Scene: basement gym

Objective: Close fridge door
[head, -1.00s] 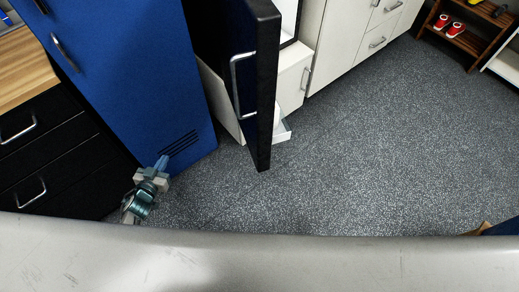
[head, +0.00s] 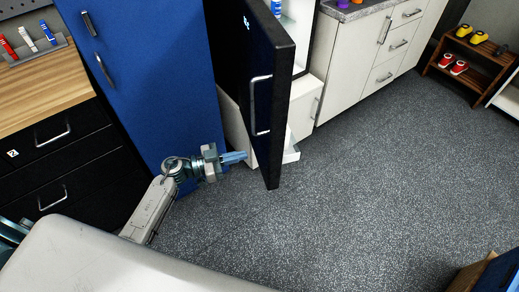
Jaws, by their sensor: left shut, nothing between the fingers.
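The fridge door (head: 272,95) is black with a silver bar handle (head: 260,105) and stands swung open, its edge towards me. Part of the white fridge interior (head: 298,42) shows behind it at the upper right. My left gripper (head: 236,157) is shut and empty, with its fingers pointing right. It is low, in front of the blue locker and just left of the door's lower part. I cannot tell whether the fingertips touch the door. My right gripper is not in view.
A blue locker (head: 150,75) stands left of the fridge, beside black drawers (head: 60,160) with a wooden top. White cabinets (head: 350,70) stand to the right. A shoe rack (head: 465,65) is at the far right. The grey floor (head: 350,210) is clear in the middle.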

